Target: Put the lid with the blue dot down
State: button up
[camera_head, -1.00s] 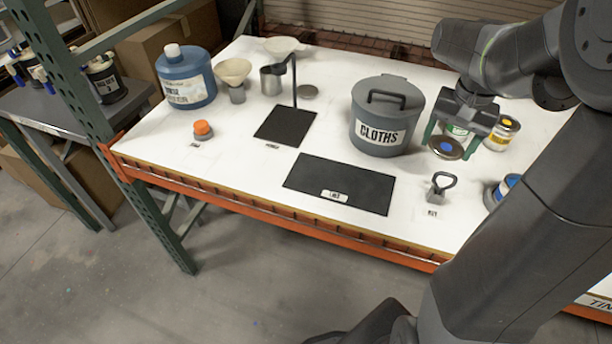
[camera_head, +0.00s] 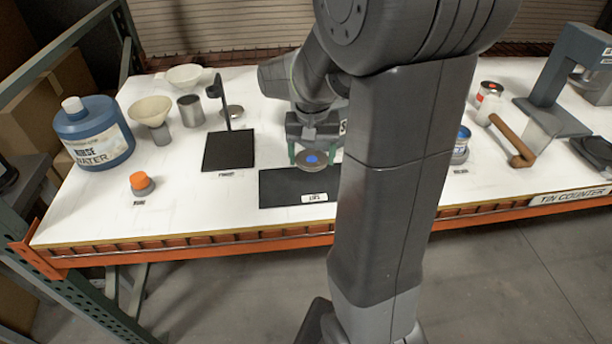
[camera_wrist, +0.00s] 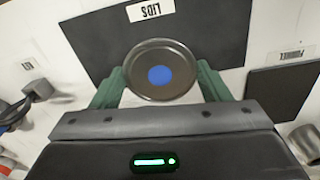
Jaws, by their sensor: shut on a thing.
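The lid with the blue dot (camera_head: 305,163) is a round grey metal disc. My gripper (camera_head: 316,157) is shut on it and holds it, in the head view, over the far part of the black mat labelled LIDS (camera_head: 275,188). In the wrist view the lid (camera_wrist: 145,86) sits between the green fingers (camera_wrist: 160,88), its blue dot facing the camera. The mat (camera_wrist: 90,48) shows beyond it with its label. The lid appears to be above the mat; the exact gap cannot be told. My arm hides the right part of the mat in the head view.
A black square mat with a post (camera_head: 229,150) stands left of the lids mat. An orange-capped item (camera_head: 141,183), a blue water jug (camera_head: 92,135) and a funnel (camera_head: 151,111) are further left. A wooden-handled tool (camera_head: 513,140) lies to the right. My arm hides the table's middle.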

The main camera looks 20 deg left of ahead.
aim_at(311, 182)
jog(key=shift+f, duration=2.9)
jog(key=shift+f, duration=0.2)
jog(key=o, duration=0.9)
jog(key=shift+o, duration=0.2)
jog(key=shift+r, duration=0.1)
jog(key=r, duration=1.2)
jog(key=shift+s+d+r, duration=0.1)
jog(key=shift+s+r, duration=0.05)
jog(key=shift+s, duration=0.05)
